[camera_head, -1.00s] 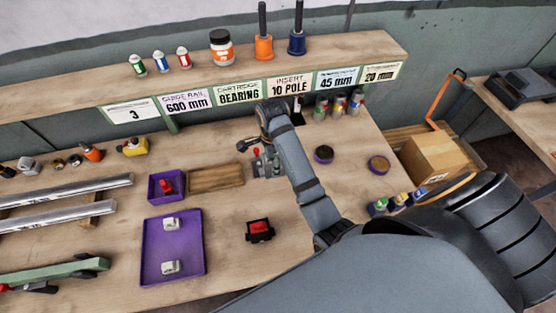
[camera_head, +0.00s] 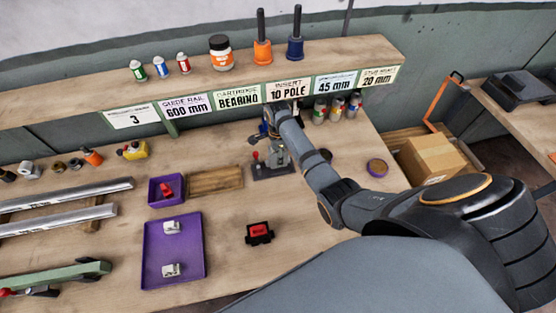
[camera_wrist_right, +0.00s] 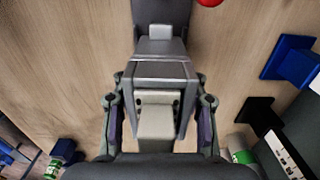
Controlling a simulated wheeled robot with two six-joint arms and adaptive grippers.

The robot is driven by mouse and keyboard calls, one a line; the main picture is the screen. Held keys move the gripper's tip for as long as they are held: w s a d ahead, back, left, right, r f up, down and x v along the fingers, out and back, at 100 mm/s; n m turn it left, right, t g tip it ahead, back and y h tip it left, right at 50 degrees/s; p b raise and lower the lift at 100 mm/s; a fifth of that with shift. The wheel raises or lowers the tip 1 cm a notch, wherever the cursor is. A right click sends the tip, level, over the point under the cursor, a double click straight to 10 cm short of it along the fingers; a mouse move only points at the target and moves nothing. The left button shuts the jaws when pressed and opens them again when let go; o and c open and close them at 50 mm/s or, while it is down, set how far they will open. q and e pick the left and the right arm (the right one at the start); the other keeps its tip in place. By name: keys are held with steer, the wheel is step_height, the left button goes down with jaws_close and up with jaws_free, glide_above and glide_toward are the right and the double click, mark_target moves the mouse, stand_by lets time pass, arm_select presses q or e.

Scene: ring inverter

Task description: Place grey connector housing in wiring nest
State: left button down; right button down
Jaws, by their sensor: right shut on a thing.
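Two light grey connector housings, one (camera_head: 171,228) above the other (camera_head: 171,270), lie apart in a purple tray. My right gripper (camera_head: 270,132) is at the back of the bench, by a grey bench device (camera_head: 280,155) with a red knob and dark base. In the right wrist view my right gripper (camera_wrist_right: 157,78) is shut on a grey thing; I cannot tell whether it is a housing or part of the device. A pale grey block (camera_wrist_right: 157,112) shows between the fingers. I cannot tell which fixture is the wiring nest. My left gripper is out of view.
A small purple tray (camera_head: 153,197) holds a red part. A black block (camera_head: 259,241) with a red part stands mid-bench. Metal rails (camera_head: 70,192) lie at left, spray cans (camera_head: 337,108) at back right. The labelled shelf (camera_head: 190,82) runs behind. The front bench is mostly clear.

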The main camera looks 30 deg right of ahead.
steer(key=shift+f, duration=1.4)
steer(key=shift+f, duration=0.1)
steer(key=c, duration=0.7)
jaws_free()
step_height(320, 180, up, 12)
steer(key=shift+r+b, duration=0.1)
steer(key=shift+b, duration=0.35)
